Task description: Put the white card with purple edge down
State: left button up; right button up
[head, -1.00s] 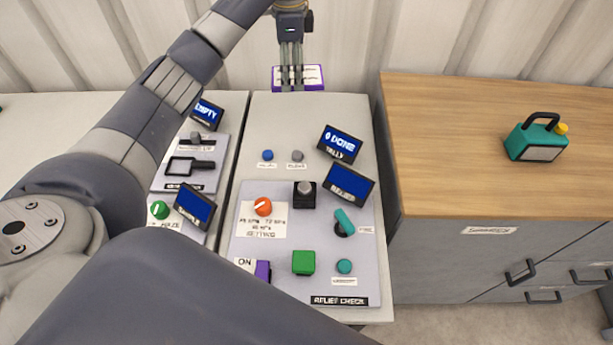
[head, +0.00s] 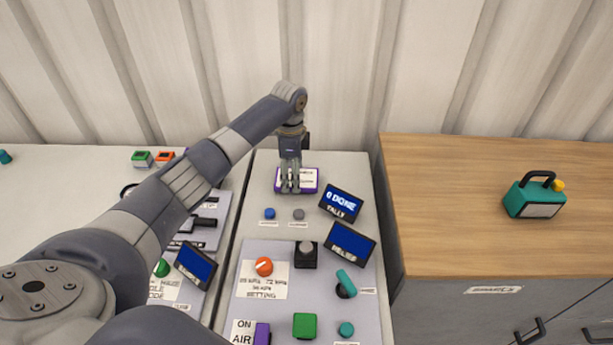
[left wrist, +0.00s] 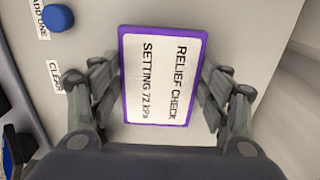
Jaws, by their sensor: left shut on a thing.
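The white card with purple edge (head: 308,180) is at the back of the grey bench top, behind the blue and grey buttons. In the left wrist view the card (left wrist: 160,80) reads "RELIEF CHECK SETTING 72 kPa". My left gripper (head: 290,188) points down and is shut on the card, with fingers on both sides of it in the left wrist view (left wrist: 160,95). I cannot tell whether the card touches the bench top (head: 340,165). My right gripper is not in view.
A "0 DONE" tally screen (head: 341,203) and a second screen (head: 350,243) stand right of the card. A blue button (head: 269,213) and a grey button (head: 298,214) are in front. A wooden-topped cabinet (head: 470,200) with a teal case (head: 535,198) is at right.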

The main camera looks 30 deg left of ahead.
aim_at(307, 178)
pick_arm(q)
jog(key=d, duration=0.1)
jog(key=w+d, duration=0.1)
jog(key=d+p, duration=0.1)
jog(key=shift+w+d+r, duration=0.15)
jog(key=shift+w+d, duration=0.25)
jog(key=shift+f, duration=0.5)
jog(key=shift+a+f, duration=0.15)
jog(key=shift+f, duration=0.1)
jog(key=shift+f, duration=0.15)
jog(key=o, duration=1)
jog(key=shift+o, duration=0.2)
notch_tip(307, 178, up, 12)
jog(key=shift+r+b, duration=0.2)
jog(key=shift+b, duration=0.15)
